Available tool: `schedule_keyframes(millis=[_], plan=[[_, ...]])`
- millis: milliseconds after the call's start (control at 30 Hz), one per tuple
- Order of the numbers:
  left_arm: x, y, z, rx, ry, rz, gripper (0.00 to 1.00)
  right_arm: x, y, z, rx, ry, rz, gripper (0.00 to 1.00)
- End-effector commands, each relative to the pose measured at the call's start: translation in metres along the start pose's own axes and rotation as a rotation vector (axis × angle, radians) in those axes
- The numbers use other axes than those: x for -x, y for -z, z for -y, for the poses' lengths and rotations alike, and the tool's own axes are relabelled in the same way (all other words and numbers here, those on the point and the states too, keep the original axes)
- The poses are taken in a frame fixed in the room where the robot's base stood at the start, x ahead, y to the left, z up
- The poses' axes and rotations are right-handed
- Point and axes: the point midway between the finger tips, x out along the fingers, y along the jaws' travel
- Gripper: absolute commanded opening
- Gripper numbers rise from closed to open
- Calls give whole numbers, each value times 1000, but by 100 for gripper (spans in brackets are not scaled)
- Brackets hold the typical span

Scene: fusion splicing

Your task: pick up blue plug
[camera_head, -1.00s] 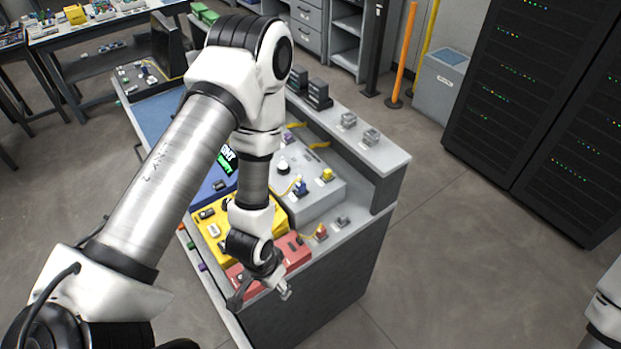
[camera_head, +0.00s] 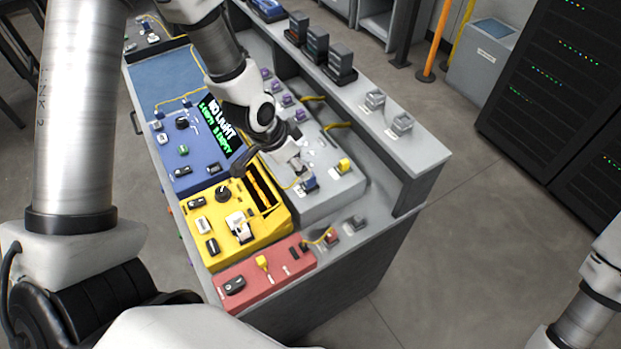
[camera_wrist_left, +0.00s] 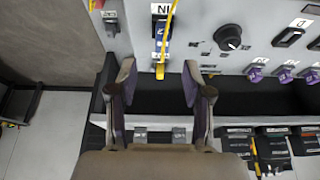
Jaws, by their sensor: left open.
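The blue plug (camera_head: 309,185) is on the sloped grey box (camera_head: 330,196), near its front right part. In the left wrist view the blue plug (camera_wrist_left: 163,30) sits below a label reading "IN", with a yellow cable running up beside it. My left gripper (camera_head: 297,168) is above the grey box, close to the plug, and partly hides that area. In the left wrist view my left gripper (camera_wrist_left: 158,82) is open and empty, and the plug lies beyond its fingertips. I cannot tell the exact gap. My right gripper is not seen.
A yellow plug (camera_head: 344,165) stands beside the blue one. A yellow box (camera_head: 262,238), a red box (camera_head: 285,282) and a blue box (camera_head: 185,155) lie left and front. A raised grey shelf (camera_head: 420,150) with small grey connectors borders the right side.

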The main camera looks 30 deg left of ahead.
Motion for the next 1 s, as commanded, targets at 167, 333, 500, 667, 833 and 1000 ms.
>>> schedule_keyframes(millis=[167,333,500,667,833,1000], plan=[[-23,-2,1,-1,2,4,50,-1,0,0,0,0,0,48],[-40,0,-1,0,1,4,50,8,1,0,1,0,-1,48],[-69,4,-2,0,0,4,50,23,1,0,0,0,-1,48],[-84,4,-2,1,1,0,50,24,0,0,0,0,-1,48],[-84,3,-2,2,1,0,43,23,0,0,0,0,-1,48],[-84,3,-1,2,1,0,0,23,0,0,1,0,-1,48]])
